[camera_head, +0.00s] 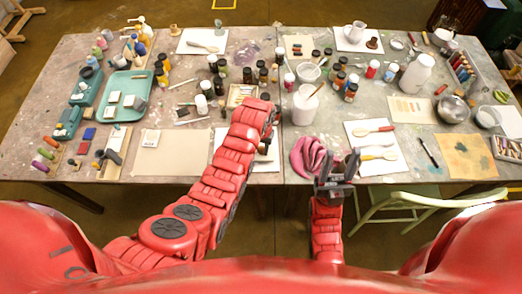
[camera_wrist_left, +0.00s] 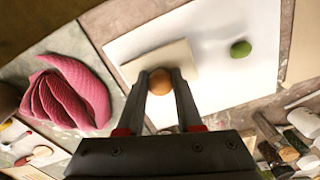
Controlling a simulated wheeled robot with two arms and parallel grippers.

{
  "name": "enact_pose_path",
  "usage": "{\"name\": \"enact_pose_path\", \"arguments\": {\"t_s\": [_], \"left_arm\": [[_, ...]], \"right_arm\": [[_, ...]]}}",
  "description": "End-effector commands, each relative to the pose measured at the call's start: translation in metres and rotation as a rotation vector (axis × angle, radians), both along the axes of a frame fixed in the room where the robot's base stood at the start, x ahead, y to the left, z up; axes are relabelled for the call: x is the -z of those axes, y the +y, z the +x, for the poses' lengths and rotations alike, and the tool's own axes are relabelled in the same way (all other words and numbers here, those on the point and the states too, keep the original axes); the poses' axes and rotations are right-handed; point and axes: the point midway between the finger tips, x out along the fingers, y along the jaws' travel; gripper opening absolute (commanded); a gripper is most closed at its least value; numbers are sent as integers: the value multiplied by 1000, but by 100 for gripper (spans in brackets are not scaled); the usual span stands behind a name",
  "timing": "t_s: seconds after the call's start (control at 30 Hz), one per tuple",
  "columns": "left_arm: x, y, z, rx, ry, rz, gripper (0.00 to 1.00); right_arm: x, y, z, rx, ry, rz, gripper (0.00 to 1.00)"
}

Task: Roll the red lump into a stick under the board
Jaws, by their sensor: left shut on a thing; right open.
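My left gripper (camera_wrist_left: 161,78) is shut on a round orange-brown knob (camera_wrist_left: 160,84), seen between its fingertips in the left wrist view. The knob overlaps the edge of a small beige board (camera_wrist_left: 150,64) and appears to belong to it. The board is over a white sheet (camera_wrist_left: 215,30); whether it touches the sheet is unclear. I see no red lump on the sheet; the board and gripper hide part of it. In the head view my left arm covers this spot. My right gripper (camera_head: 338,166) is open and empty near the table's front edge.
A green lump (camera_wrist_left: 240,49) lies on the sheet, apart from the board. A crumpled pink cloth (camera_head: 308,158) lies beside the sheet, close to my right gripper. Several jars (camera_wrist_left: 285,150) stand near the sheet. A white pot (camera_head: 304,105) stands behind the cloth.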

Motion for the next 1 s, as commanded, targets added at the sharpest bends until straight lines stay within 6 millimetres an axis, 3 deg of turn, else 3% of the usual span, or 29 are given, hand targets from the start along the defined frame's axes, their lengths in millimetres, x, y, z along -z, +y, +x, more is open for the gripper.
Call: {"name": "enact_pose_path", "arguments": {"t_s": [1.0], "left_arm": [[1,1,35,0,-1,0,0]], "right_arm": [[38,0,0,0,0,0,50]]}}
